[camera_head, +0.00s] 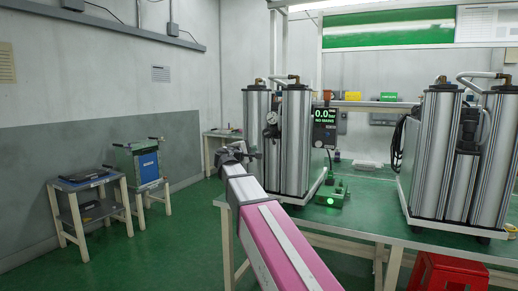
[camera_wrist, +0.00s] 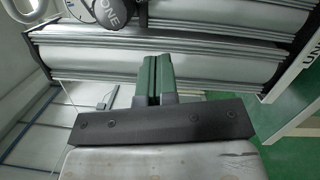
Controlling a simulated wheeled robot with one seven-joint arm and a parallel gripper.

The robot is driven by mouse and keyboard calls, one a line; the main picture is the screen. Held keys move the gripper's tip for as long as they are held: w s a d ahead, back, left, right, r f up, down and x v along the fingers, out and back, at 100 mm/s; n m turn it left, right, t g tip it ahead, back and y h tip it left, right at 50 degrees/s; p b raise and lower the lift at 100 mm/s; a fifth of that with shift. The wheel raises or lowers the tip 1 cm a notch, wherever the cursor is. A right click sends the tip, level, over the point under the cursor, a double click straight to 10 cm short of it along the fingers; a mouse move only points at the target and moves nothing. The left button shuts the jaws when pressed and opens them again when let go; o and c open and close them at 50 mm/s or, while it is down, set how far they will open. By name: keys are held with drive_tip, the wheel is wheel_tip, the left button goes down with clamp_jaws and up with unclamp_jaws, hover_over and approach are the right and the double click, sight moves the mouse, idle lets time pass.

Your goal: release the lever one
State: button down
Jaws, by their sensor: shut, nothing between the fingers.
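In the wrist view a dark rounded part marked "ONE" (camera_wrist: 113,11) shows at the top edge, partly cut off. A round gauge (camera_wrist: 74,9) sits to its left. My gripper's two green fingers (camera_wrist: 153,60) are shut with nothing between them, in front of the silver column (camera_wrist: 215,62). The fingertips are below and right of the "ONE" part and look apart from it.
A display reading 0.0 (camera_head: 325,125) is beside the left columns. A green device (camera_head: 332,195) with a lit lamp is on the green table (camera_head: 365,222). More columns (camera_head: 455,155) stand right. A red box (camera_head: 447,273) is below.

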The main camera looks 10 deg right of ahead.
drive_tip(key=shift+v, duration=1.65)
drive_tip(key=s+d+f+m+g+y, duration=0.2)
drive_tip(key=s+f, duration=0.1)
drive_tip(key=f, duration=0.7)
drive_tip(key=s+d+f+m+g+y, duration=0.1)
drive_tip(key=s+d+f+g+y, duration=0.15)
drive_tip(key=f, duration=0.85)
drive_tip(key=s+d+f+m+g+y, duration=0.2)
drive_tip(key=s+f+g, duration=0.15)
drive_tip(key=f, duration=0.65)
drive_tip(key=s+a+f+m+g+y, duration=0.2)
drive_tip(key=s+f+m+g+y, duration=0.2)
drive_tip(key=s+f, duration=1.3)
wheel_tip(320, 180, down, 3)
drive_tip(key=m+y, duration=0.2)
drive_tip(key=y, duration=0.1)
drive_tip(key=shift+s+g, duration=0.3)
